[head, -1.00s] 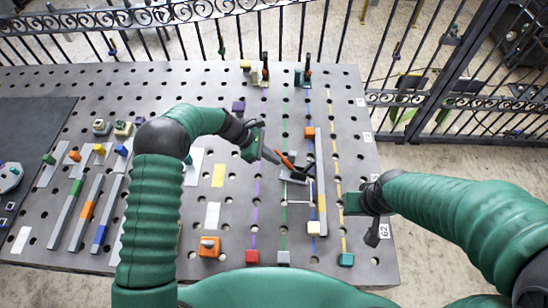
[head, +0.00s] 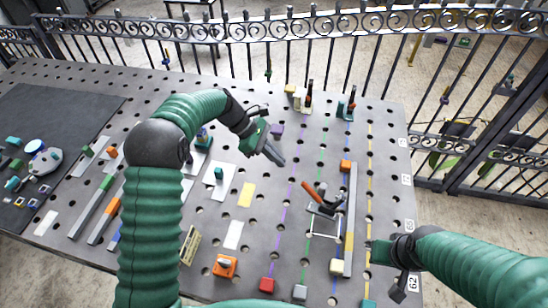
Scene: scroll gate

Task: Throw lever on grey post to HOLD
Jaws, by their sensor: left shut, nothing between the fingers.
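The lever (head: 313,192) has an orange-red handle and leans up and to the left from a small grey mount (head: 324,207) on the perforated table. A white outlined frame lies just below the mount. A dark part sticks out at the mount's right side. Whether the mount is the grey post, and any HOLD mark, I cannot make out. My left gripper (head: 275,156) is shut and empty, above and left of the lever, apart from it. My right gripper (head: 388,268) is at the table's right edge, right of the long bar; its fingers are unclear.
A long grey and yellow bar (head: 350,225) stands right of the lever, with an orange block (head: 346,165) near its top. Dark upright handles (head: 308,95) stand at the back. A fence runs behind.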

